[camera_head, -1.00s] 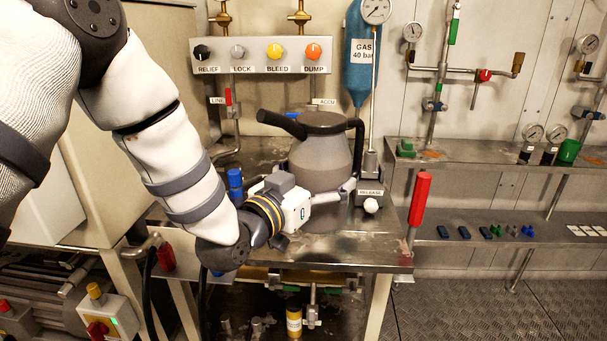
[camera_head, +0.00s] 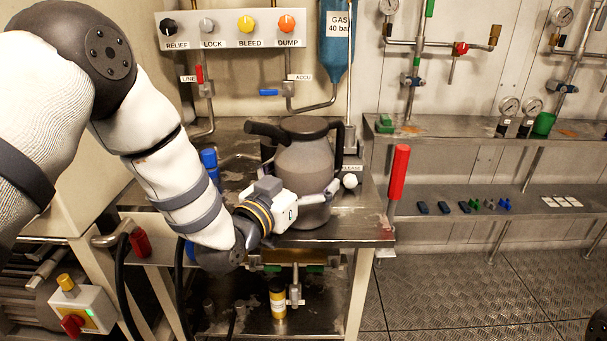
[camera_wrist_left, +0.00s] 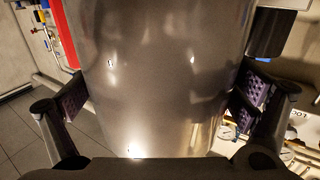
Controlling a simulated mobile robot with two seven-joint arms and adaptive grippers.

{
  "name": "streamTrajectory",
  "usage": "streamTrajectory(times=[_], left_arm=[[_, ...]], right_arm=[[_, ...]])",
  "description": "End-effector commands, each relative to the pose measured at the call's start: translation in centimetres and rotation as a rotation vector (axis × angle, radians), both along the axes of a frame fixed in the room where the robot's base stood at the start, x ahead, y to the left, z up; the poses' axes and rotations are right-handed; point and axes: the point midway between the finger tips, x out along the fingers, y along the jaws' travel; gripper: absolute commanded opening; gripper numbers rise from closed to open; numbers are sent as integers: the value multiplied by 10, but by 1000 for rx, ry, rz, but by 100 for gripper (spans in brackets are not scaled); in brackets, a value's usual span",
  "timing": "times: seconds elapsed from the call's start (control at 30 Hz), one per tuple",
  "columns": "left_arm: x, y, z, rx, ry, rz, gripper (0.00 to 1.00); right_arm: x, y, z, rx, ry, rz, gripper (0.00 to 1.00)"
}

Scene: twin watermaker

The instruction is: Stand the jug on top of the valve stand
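The grey jug (camera_head: 303,175), with a dark spout and a black handle, is upright above the steel bench (camera_head: 370,225), near its front right. Whether its base touches the bench is unclear. My left gripper (camera_head: 315,195) has its fingers around the jug's lower body. In the left wrist view the jug's shiny wall (camera_wrist_left: 160,80) fills the space between the finger pads, which press against or lie very close to both sides. I cannot tell for sure which fitting is the valve stand; a block labelled RELEASE with a white knob (camera_head: 350,181) stands just right of the jug.
A red lever (camera_head: 398,172) rises at the bench's right edge. Blue fittings (camera_head: 208,160) stand left of the jug. The valve panel (camera_head: 230,29) and the blue gas bottle (camera_head: 337,45) are behind. A shelf (camera_head: 460,195) with small parts is at right.

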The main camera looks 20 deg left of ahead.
Motion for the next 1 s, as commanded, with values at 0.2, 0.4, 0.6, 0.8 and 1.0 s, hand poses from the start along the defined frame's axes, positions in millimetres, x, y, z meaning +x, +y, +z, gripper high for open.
streamTrajectory(times=[0.2,0.4,0.6,0.8,1.0], left_arm=[[0,0,0,0,0,0,100],[-9,2,2,0,1,0,100],[-53,14,3,-1,1,1,100],[-98,26,2,0,2,1,100],[-116,30,1,0,2,1,100]], right_arm=[[0,0,0,0,0,0,0],[2,0,2,0,-6,0,0],[7,0,8,0,-23,0,0],[10,0,11,0,-34,-1,0],[11,0,12,0,-35,-1,0]])
